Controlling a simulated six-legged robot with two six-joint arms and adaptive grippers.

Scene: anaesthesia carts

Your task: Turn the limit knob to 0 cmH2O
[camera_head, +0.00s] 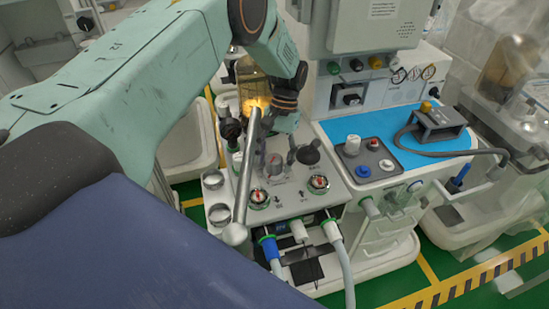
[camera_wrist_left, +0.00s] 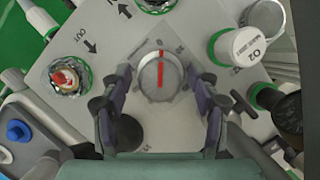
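The limit knob (camera_wrist_left: 150,78) is a round, light grey dial with a red line, on a pale panel with scale marks around it. In the wrist view my left gripper (camera_wrist_left: 163,88) is open, with one dark finger on each side of the knob. I cannot tell whether the fingers touch it. My right gripper is out of view.
A silver rod with a ball end (camera_head: 236,234) stands left of the knob. Two red-and-white gauges (camera_head: 318,184) sit in front. A white O2 cap (camera_wrist_left: 240,46) is near the right finger. A blue mat (camera_head: 400,150) covers the worktop at right.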

